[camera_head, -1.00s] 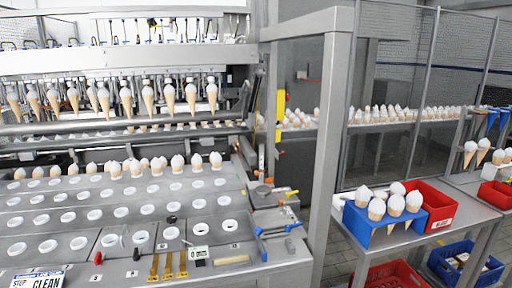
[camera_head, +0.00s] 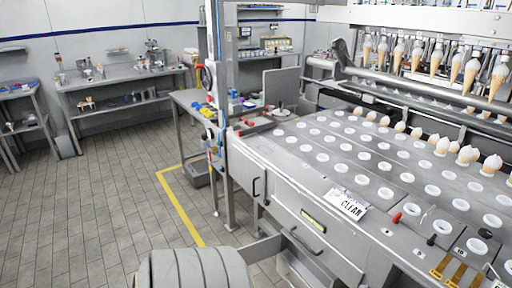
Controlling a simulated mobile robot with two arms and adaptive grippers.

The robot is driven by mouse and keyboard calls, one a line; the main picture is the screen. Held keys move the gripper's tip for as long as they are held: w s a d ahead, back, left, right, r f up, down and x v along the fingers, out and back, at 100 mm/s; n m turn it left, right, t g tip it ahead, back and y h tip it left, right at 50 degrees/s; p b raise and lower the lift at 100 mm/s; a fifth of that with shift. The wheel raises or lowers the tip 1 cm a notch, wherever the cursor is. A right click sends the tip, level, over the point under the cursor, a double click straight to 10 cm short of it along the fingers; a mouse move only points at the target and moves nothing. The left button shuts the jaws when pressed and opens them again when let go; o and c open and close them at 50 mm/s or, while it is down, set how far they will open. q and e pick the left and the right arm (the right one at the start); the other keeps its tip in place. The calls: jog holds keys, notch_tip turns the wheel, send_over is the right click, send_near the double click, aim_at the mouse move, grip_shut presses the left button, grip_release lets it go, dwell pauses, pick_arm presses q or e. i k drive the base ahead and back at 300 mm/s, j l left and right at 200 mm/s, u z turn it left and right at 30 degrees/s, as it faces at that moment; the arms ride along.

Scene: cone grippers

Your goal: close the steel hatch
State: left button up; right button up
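The steel machine's front, at lower centre in the head view, has a steel hatch panel (camera_head: 330,248) with a dark bar handle (camera_head: 303,243) and a yellow-green label (camera_head: 313,221). A flat steel plate (camera_head: 262,249) sticks out to the left below it, at an angle to the front. I cannot tell whether this plate is the hatch's swung-out leaf. A second dark handle (camera_head: 256,188) sits further left on the front. The lower part of the front is cut off by the frame.
The perforated steel worktop (camera_head: 350,160) carries several cones and a CLEAN sign (camera_head: 346,204). A steel post (camera_head: 222,120) stands at its left corner. A yellow line (camera_head: 178,207) marks the tiled floor (camera_head: 100,215), which is open at left. Workbenches (camera_head: 125,82) line the back wall.

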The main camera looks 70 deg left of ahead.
aim_at(252, 254)
jog(key=k+j, duration=0.1)
jog(key=j, duration=0.35)
jog(key=j+z, duration=0.1)
jog(key=j, duration=0.3)
jog(key=k+j, duration=0.15)
jog(key=j, duration=0.3)
jog(key=k+j+z, duration=0.1)
jog(key=j, duration=0.35)
jog(key=k+j, duration=0.1)
jog(key=j, duration=0.3)
jog(key=k+j, duration=0.1)
jog(key=j, duration=0.35)
jog(key=k+j+z, duration=0.1)
jog(key=j, duration=0.3)
